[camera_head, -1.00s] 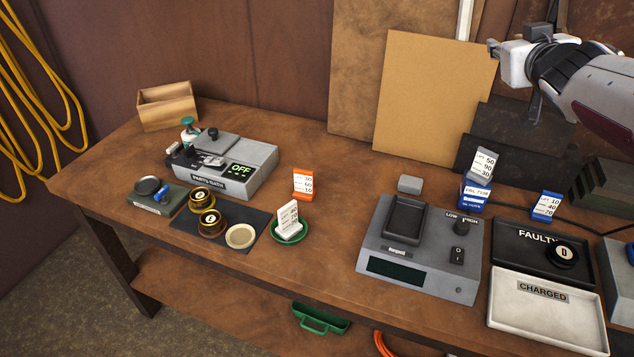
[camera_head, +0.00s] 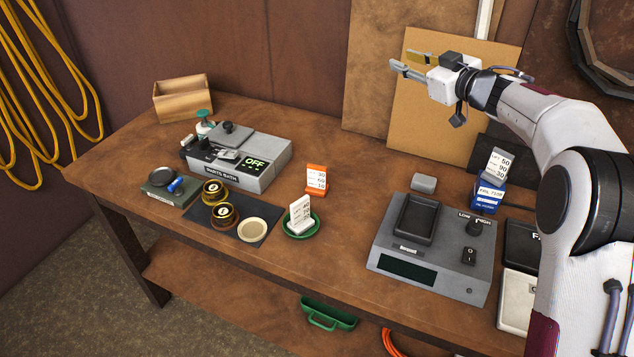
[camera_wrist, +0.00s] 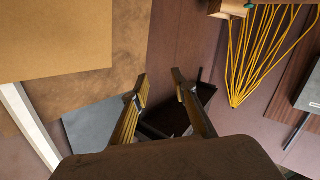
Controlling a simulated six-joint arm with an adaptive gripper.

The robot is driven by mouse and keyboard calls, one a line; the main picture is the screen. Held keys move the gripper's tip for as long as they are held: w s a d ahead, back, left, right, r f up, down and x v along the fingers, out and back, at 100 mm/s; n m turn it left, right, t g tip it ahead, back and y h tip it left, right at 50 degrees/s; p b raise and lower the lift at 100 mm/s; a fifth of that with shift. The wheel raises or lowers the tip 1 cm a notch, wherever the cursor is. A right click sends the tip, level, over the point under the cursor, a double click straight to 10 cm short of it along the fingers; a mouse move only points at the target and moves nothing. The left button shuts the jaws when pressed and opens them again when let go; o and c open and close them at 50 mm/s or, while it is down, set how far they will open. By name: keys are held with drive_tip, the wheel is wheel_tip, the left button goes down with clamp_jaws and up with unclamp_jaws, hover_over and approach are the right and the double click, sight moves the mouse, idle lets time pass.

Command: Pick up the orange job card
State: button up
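The orange job card (camera_head: 316,179) stands upright on the bench, behind the green dish and to the right of the parts bath. It has a white face with printed numbers. My gripper (camera_head: 402,63) is raised high above the back of the bench, in front of the tan board, well apart from the card. In the wrist view my gripper (camera_wrist: 158,90) has its two fingers spread with nothing between them. The card does not show in the wrist view.
A white card stands in a green dish (camera_head: 301,232) just in front of the orange card. The parts bath (camera_head: 236,172) is to its left and the grey charger (camera_head: 420,262) to its right. A blue box (camera_head: 487,198) holds another card. Bare bench lies behind the orange card.

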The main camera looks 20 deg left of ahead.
drive_tip(key=s+a+f+n+g+y, duration=0.25)
drive_tip(key=a+f+g, duration=0.35)
drive_tip(key=f, duration=0.5)
drive_tip(key=n+g+h, duration=0.2)
drive_tip(key=n+g, duration=0.1)
drive_tip(key=g, duration=0.2)
approach(325, 167)
drive_tip(key=x, duration=0.4)
drive_tip(key=shift+w, duration=0.1)
drive_tip(key=shift+x, duration=1.35)
drive_tip(key=shift+s+f+x, duration=0.1)
drive_tip(key=shift+x, duration=1.2)
drive_tip(key=shift+s+f+x, duration=0.1)
drive_tip(key=shift+x, duration=1.15)
drive_tip(key=shift+d, duration=0.1)
clamp_jaws()
